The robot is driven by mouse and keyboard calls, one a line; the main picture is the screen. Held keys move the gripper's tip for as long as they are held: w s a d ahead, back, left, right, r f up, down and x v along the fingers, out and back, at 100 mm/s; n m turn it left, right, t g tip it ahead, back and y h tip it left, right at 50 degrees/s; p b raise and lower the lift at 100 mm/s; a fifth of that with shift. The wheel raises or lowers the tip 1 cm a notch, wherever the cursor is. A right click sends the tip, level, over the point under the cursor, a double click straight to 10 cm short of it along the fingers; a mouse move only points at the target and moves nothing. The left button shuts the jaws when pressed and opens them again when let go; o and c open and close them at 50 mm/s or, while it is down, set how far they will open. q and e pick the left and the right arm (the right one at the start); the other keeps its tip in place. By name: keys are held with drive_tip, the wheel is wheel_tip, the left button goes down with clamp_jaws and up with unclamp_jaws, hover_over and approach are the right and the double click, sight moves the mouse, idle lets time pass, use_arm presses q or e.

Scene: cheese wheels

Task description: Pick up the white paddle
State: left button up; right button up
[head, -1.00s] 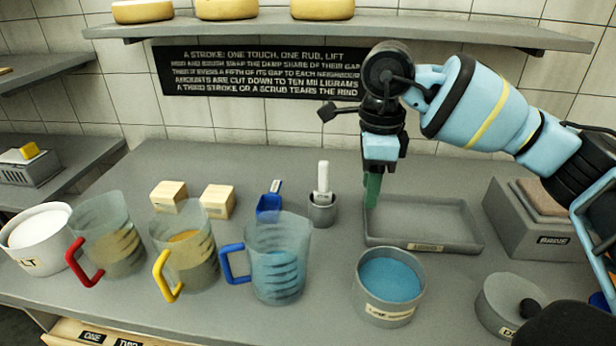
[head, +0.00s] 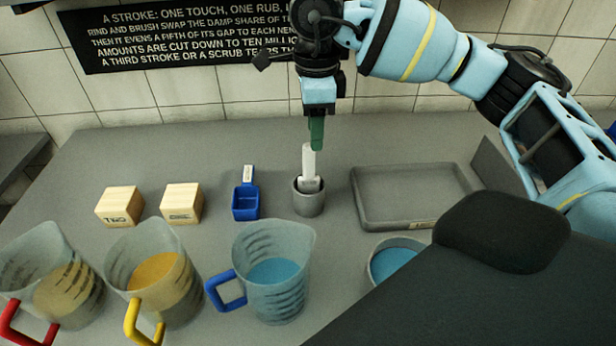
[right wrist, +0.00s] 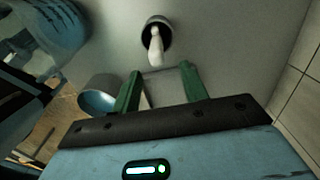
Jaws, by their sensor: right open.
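The white paddle (head: 309,163) stands upright in a small grey cup (head: 308,202) on the counter. My right gripper (head: 316,135) points down above the paddle, its green fingers close to the paddle's top end. In the right wrist view the green fingers are apart with nothing between them (right wrist: 160,72). There the paddle (right wrist: 156,46) and its cup (right wrist: 148,25) lie just beyond the fingertips. My left gripper is not in view.
A grey tray (head: 362,213) is right of the cup, and a blue scoop (head: 246,202) is left of it. Wooden blocks (head: 119,207) stand farther left. A blue-handled jug (head: 290,295) and a yellow-handled jug (head: 185,312) are in front. A blue-filled pot (head: 378,283) is partly hidden.

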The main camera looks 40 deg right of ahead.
sight(309, 144)
drive_tip(key=shift+f, duration=0.4)
drive_tip(key=shift+w+f, duration=0.1)
drive_tip(key=shift+f, duration=0.1)
drive_tip(key=f, duration=0.2)
drive_tip(key=a+f, duration=0.1)
drive_tip(key=f, duration=0.1)
drive_tip(key=shift+f, duration=0.4)
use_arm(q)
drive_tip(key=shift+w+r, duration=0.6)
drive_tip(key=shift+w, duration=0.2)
use_arm(e)
drive_tip(key=shift+c, duration=1.2)
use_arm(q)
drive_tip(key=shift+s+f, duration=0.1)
use_arm(e)
clamp_jaws()
